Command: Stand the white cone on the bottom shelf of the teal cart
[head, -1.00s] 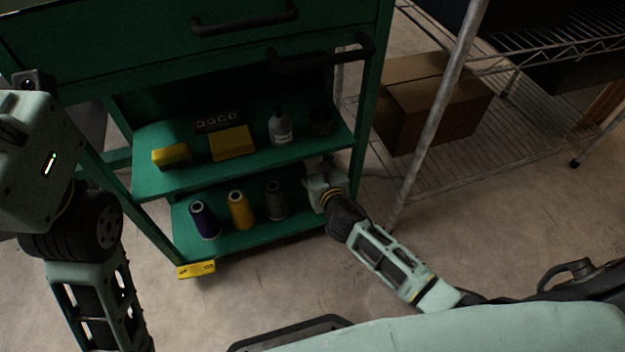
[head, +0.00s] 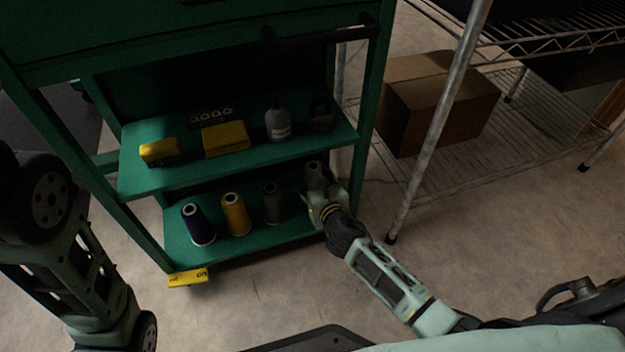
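The teal cart (head: 150,187) stands in front of me, with its bottom shelf (head: 252,232) low down. A pale, shaded cone (head: 315,172), which looks like the white cone, is upright at the right end of that shelf. My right gripper (head: 318,193) reaches in from the front right and is right at the cone, overlapping its lower part. The cone's base and the fingertips are hidden or too dark, so I cannot tell whether the fingers grip it or whether its base touches the shelf. My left arm is at the left edge; its gripper is out of view.
Purple (head: 198,224), yellow (head: 236,214) and dark grey (head: 272,203) cones stand left of my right gripper. A bottle (head: 278,122) and yellow boxes (head: 224,138) sit on the shelf above. A wire rack with a cardboard box (head: 437,105) is at right; its post (head: 428,150) is near my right arm.

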